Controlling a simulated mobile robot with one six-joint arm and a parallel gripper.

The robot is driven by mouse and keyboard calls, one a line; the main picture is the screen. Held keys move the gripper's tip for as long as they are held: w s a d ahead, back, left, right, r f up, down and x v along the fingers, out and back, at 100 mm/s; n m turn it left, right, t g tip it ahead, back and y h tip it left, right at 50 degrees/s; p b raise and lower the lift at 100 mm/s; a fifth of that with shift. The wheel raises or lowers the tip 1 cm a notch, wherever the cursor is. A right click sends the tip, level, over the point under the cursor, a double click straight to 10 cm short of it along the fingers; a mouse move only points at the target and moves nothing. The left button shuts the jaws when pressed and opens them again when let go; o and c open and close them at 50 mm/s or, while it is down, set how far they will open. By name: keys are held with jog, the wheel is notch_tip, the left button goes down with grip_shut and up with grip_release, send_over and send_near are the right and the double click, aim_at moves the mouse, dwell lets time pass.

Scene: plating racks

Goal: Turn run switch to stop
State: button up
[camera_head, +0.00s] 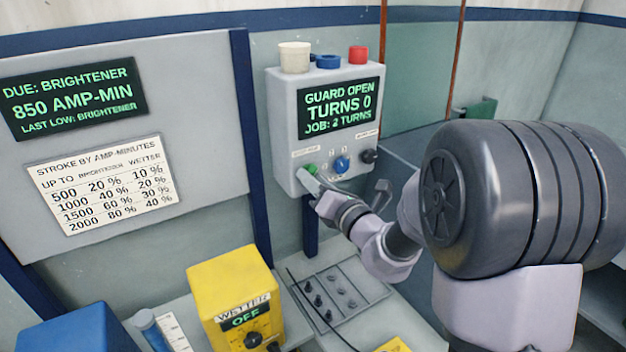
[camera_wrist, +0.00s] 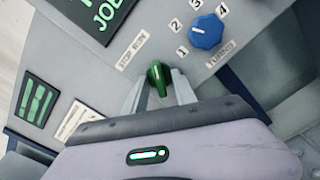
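The run switch is a small green knob (camera_wrist: 158,74) beside a "STOP RUN" label (camera_wrist: 131,52) in the wrist view. In the head view the green knob (camera_head: 310,169) is at the lower left of the grey control box's front (camera_head: 290,120). My gripper (camera_head: 312,186) is at the knob. In the wrist view its two fingers (camera_wrist: 158,88) stand apart, one on each side of the knob, with slim gaps showing. I cannot tell which word the knob points to. The box display (camera_head: 340,106) reads "GUARD OPEN, TURNS 0, JOB: 2 TURNS".
A blue turns dial (camera_wrist: 206,31) numbered 1 to 4 sits close to the green knob. A black knob (camera_head: 369,156) is further right. Blue (camera_head: 328,62) and red (camera_head: 358,55) buttons and a cream cup (camera_head: 294,57) top the box. A yellow "WETTER" unit (camera_head: 225,285) stands below.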

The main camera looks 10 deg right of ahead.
grip_shut()
jog(key=shift+n, duration=0.3)
jog(key=shift+d+n+b, duration=0.15)
jog(key=shift+n+b, duration=5.4)
jog(key=shift+n, duration=1.05)
